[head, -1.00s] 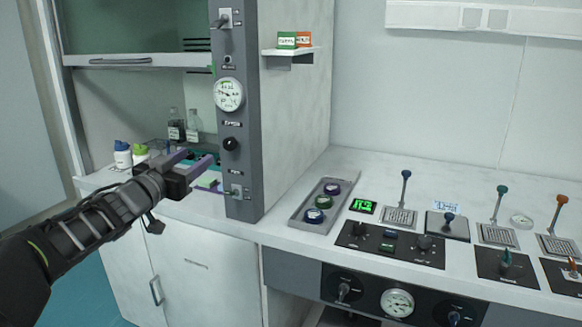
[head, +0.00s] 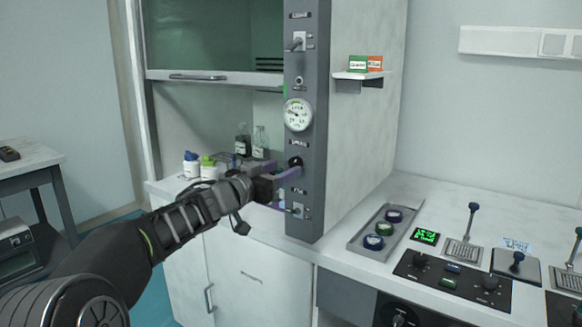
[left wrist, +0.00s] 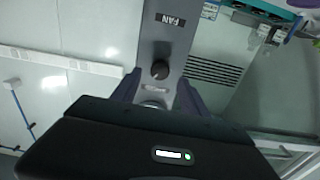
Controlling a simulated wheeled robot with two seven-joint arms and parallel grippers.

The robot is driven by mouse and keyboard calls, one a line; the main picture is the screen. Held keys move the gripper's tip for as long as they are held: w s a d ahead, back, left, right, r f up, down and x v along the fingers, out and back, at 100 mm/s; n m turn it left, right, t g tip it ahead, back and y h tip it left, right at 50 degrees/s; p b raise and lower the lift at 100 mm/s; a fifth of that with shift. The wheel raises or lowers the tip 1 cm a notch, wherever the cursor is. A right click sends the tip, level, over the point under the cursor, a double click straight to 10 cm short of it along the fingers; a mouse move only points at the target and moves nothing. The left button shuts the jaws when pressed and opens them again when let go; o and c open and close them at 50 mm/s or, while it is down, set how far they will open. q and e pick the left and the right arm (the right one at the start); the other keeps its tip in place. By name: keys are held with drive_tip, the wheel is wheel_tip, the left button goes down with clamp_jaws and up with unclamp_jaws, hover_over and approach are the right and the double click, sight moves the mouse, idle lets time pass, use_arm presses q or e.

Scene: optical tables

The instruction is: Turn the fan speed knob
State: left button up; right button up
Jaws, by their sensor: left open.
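The fan speed knob (head: 295,162) is a small black round knob on the grey vertical control panel (head: 307,220) of the fume hood, below the round gauge (head: 298,115). In the left wrist view the knob (left wrist: 160,69) shows close up, beside a dark label reading FAN (left wrist: 169,20). My left gripper (head: 286,170) is open, with its purple fingers pointing at the panel at about the knob's height. In the left wrist view the fingers (left wrist: 156,92) lie either side of the line to the knob. I cannot tell whether they touch it. My right gripper is not in view.
Switches sit above (head: 298,42) and below (head: 298,210) on the same panel. Bottles (head: 243,140) stand inside the hood under the raised sash (head: 205,76). A tray of coloured knobs (head: 359,241) and a control box (head: 453,282) lie on the bench to the right.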

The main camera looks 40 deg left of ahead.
sight(293, 164)
use_arm(q)
drive_tip(key=w, duration=0.4)
drive_tip(key=shift+w, duration=0.2)
drive_tip(key=shift+c, duration=0.4)
clamp_jaws()
